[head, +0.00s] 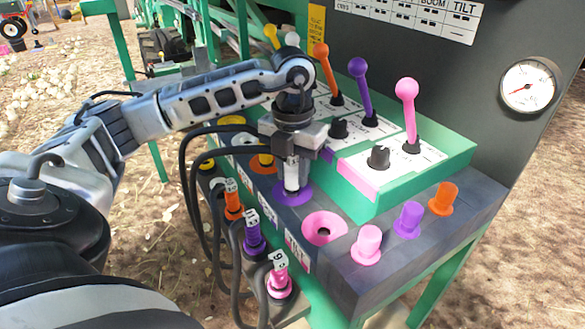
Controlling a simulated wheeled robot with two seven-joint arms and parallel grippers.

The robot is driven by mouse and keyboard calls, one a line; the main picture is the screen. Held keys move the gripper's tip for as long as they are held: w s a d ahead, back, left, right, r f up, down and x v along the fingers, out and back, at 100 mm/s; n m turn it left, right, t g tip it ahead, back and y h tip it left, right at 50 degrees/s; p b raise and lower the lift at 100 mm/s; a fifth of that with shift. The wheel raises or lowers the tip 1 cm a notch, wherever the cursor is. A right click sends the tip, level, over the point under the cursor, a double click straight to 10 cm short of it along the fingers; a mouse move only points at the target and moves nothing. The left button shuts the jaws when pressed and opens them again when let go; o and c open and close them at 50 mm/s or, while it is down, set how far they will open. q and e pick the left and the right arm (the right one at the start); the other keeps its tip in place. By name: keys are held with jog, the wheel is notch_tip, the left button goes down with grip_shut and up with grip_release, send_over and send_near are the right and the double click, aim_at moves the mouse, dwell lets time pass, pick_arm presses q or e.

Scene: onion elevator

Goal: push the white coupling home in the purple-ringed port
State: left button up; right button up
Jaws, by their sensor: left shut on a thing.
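My left gripper (296,147) is shut on the white coupling (291,175), pointing straight down. The coupling stands upright at the purple-ringed port (292,194) on the dark block, with its lower end inside the ring's outline. How deep it sits cannot be told from this view. A dark hose loops from near the gripper down to the left. The jaws hide the coupling's upper part. My right gripper is not in view.
An empty pink-ringed port (323,228) lies in front, and an orange-ringed port (263,161) lies behind. Couplings with hoses, including a purple one (252,234), stand along the left edge. Levers (361,92) rise close on the right. Loose caps (408,219) stand at the front right.

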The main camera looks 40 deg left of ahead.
pick_arm(q)
jog(key=shift+f, duration=0.2)
dwell(0.4)
dwell(0.5)
jog(key=shift+f, duration=0.15)
dwell(0.7)
jog(key=shift+f, duration=0.15)
jog(key=shift+s, duration=0.1)
dwell(0.6)
jog(key=o, duration=1.6)
